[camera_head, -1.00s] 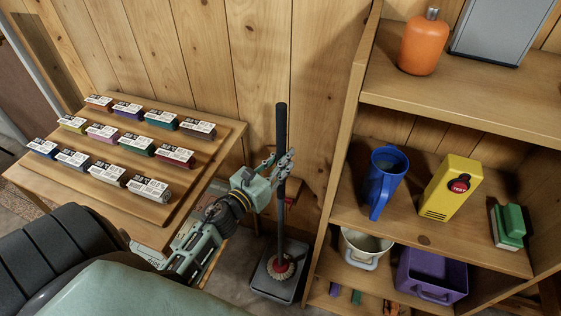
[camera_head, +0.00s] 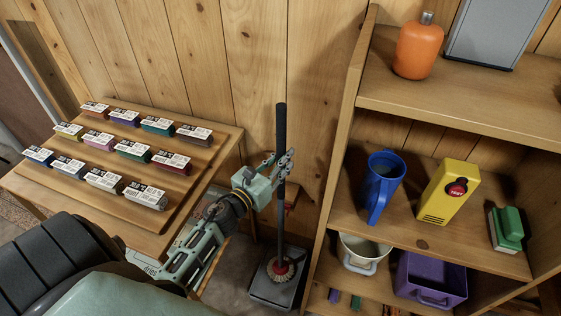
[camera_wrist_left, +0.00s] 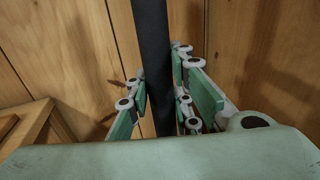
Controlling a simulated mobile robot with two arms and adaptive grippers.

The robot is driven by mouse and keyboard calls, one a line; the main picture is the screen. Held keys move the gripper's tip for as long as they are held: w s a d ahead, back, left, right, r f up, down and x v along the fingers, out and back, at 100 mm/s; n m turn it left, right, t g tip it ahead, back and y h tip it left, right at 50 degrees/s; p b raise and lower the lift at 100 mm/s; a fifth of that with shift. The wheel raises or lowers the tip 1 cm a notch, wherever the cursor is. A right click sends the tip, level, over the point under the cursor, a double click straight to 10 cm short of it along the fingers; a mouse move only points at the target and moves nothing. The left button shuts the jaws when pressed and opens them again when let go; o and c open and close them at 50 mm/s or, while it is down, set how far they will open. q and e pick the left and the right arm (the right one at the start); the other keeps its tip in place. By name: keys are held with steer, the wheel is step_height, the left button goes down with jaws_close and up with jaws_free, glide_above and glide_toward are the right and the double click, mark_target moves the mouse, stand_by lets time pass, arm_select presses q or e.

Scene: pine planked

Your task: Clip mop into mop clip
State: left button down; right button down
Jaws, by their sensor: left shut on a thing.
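The mop has a long dark handle (camera_head: 281,128) and a round brush-like head with a red collar (camera_head: 279,268). It stands upright with its head over a grey tray (camera_head: 270,291) on the floor. My left gripper (camera_head: 283,168) is shut on the handle around its middle. In the left wrist view the handle (camera_wrist_left: 153,60) passes between the gripper's green-padded fingers (camera_wrist_left: 160,100). A small reddish-brown piece (camera_head: 291,196) shows on the wall behind the handle; I cannot tell if it is the mop clip. My right gripper is not in view.
A table with a wooden board (camera_head: 95,190) of several labelled blocks stands at the left. A shelf unit (camera_head: 343,150) at the right holds a blue jug (camera_head: 381,185), a yellow box (camera_head: 447,192) and bins. Plank wall lies close behind the mop.

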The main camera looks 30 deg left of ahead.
arm_select(q)
steer(key=shift+w+a+r+b, duration=0.1)
steer(key=shift+w+a+b, duration=0.15)
steer(key=shift+w, duration=0.7)
steer(key=shift+w+a+r+b, duration=0.1)
steer(key=shift+w+a, duration=0.1)
steer(key=shift+w, duration=0.7)
steer(key=shift+f+b, duration=0.65)
stand_by(0.6)
stand_by(0.4)
steer(key=c, duration=1.5)
jaws_free()
steer(key=s, duration=1.2)
steer(key=shift+a, duration=0.35)
